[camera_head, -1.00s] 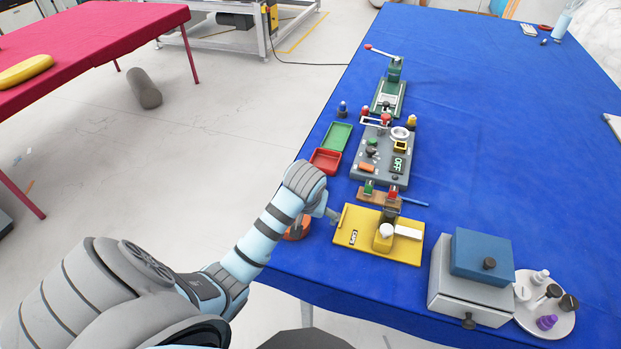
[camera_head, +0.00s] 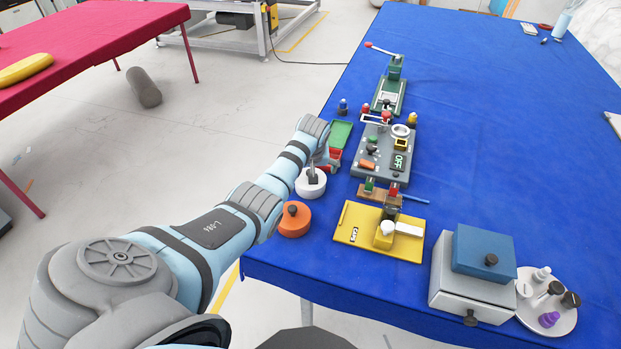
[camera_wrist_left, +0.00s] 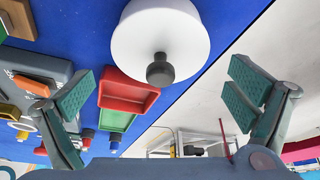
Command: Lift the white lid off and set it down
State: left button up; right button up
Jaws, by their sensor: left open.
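The white lid (camera_head: 311,188) is round with a dark knob, near the table's left edge. In the left wrist view the white lid (camera_wrist_left: 158,22) is at the top centre, its dark knob (camera_wrist_left: 160,70) facing the camera. My left gripper (camera_wrist_left: 160,90) is open and empty, its green-padded fingers spread wide, with the knob between their directions but apart from them. In the head view my left gripper (camera_head: 322,158) is by the far side of the white lid, partly hidden by the wrist. What lies under the lid is hidden. My right gripper is not in view.
An orange round pot (camera_head: 294,222) with a dark knob stands nearer. Red and green trays (camera_head: 341,134) lie just beyond my gripper. A grey panel (camera_head: 383,165), a yellow board (camera_head: 350,225) and a blue-topped box (camera_head: 483,250) stand to the right. The table's right side is mostly clear.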

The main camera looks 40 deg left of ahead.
pick_arm(q)
jog(key=shift+w+f, duration=0.1)
jog(key=shift+f, duration=0.25)
jog(key=shift+a+r, duration=0.1)
jog(key=c, duration=1)
jog(key=shift+s+r, duration=0.1)
jog(key=shift+s, duration=0.2)
jog(key=c, duration=1)
jog(key=shift+c, duration=1.3)
jog(key=shift+d, duration=0.25)
grip_shut()
